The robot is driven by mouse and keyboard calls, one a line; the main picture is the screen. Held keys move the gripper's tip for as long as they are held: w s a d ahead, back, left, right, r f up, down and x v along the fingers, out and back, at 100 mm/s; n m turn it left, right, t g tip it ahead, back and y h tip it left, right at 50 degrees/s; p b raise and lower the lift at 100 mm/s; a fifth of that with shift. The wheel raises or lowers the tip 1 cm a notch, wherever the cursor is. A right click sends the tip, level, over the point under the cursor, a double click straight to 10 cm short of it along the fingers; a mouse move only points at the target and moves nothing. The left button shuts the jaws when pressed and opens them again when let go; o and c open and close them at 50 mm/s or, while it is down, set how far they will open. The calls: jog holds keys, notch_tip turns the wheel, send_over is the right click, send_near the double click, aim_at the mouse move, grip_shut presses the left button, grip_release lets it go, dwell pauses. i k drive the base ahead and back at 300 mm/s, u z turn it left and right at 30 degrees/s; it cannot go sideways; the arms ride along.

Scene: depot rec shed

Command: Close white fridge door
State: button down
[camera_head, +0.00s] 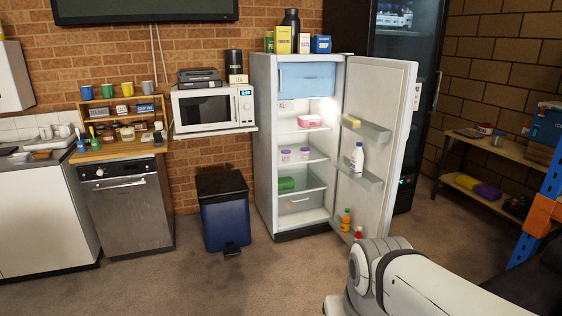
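The white fridge (264,150) stands against the brick wall with its door (396,120) swung wide open to the right. The lit inside shows shelves with a pink box, small tubs and a green item, under a blue freezer flap. The door's inner racks hold a white bottle (358,158), a yellow item, and orange and red bottles low down. My arm shows at the lower right, in front of the door's bottom part. My gripper is not in view. I cannot tell from this view whether the arm touches the door.
A blue pedal bin (225,212) stands left of the fridge, below a microwave (213,108) on a shelf. Boxes and a dark bottle stand on the fridge top. A dark glass-front cabinet (409,60) is behind the door. A low bench (478,150) is at right. Carpet in front is clear.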

aim_at(381, 93)
jog(key=z, duration=0.15)
jog(key=i, duration=1.6)
jog(key=z, duration=0.75)
jog(key=i, duration=1.5)
jog(key=z, duration=0.4)
jog(key=i, duration=0.5)
